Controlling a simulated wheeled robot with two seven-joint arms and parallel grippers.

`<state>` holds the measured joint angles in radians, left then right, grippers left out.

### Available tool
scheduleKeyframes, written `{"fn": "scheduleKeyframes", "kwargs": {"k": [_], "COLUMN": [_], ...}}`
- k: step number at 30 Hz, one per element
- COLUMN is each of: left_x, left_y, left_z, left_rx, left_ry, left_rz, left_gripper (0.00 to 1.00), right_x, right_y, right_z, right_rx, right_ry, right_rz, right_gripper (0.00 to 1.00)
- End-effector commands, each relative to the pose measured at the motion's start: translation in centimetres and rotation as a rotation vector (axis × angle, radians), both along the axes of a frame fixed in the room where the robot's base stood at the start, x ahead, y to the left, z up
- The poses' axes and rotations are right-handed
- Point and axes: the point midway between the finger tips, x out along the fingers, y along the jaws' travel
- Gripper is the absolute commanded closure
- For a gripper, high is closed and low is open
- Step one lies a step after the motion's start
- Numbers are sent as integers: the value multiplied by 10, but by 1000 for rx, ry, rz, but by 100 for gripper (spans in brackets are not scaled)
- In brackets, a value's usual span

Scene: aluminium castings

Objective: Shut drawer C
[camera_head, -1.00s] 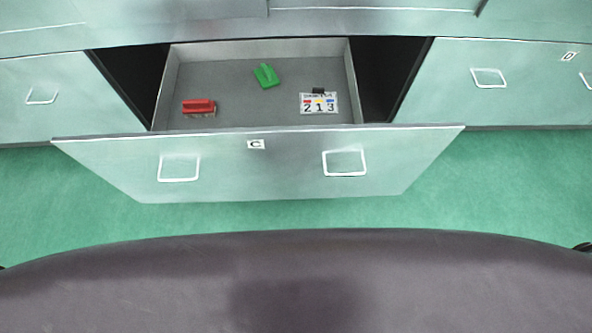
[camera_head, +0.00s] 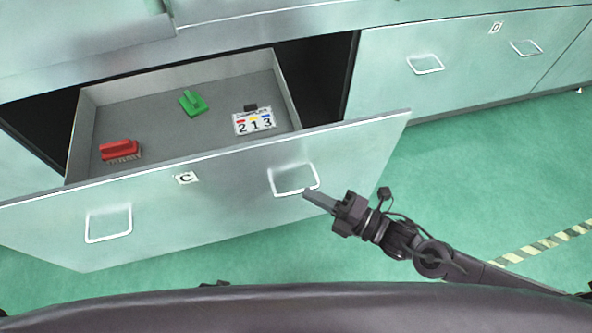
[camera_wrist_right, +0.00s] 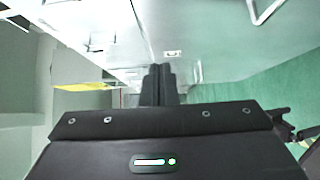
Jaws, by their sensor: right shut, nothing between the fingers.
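Drawer C (camera_head: 235,185) stands pulled open in the head view, with its label (camera_head: 186,178) on the pale green front. The front has two white loop handles, a left one (camera_head: 108,222) and a right one (camera_head: 294,180). My right gripper (camera_head: 308,193) is shut and empty, its tip at the lower right of the right handle. I cannot tell whether it touches the front. The right wrist view shows the shut fingers (camera_wrist_right: 158,72) pointing ahead along a pale surface. My left gripper is not in view.
Inside the drawer lie a red block-like item (camera_head: 119,149), a green one (camera_head: 193,103) and a tag reading 213 (camera_head: 254,121). Drawer D (camera_head: 470,60) is shut at the right. The green floor (camera_head: 470,170) is clear, with a striped line (camera_head: 545,243) at the right.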

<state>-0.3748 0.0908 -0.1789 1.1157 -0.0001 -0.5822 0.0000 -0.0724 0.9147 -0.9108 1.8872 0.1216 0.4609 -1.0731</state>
Motion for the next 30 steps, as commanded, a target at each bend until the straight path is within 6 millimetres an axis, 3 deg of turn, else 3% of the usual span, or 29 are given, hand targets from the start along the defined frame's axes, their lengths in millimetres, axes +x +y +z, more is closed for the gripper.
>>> {"fn": "scheduleKeyframes", "kwargs": {"k": [5, 16, 22, 30], "left_x": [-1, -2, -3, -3], "left_y": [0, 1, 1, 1], "left_z": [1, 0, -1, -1], "left_rx": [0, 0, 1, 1], "left_ry": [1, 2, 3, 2], "left_rz": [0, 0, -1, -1], "left_gripper": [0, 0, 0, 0], "right_x": [13, 54, 82, 91], "right_y": [21, 87, 90, 92], "right_z": [3, 3, 2, 1], "right_rx": [6, 4, 1, 1], "right_ry": [-5, -3, -2, 0], "right_rz": [0, -1, -2, -2], "right_gripper": [100, 100, 100, 100]}}
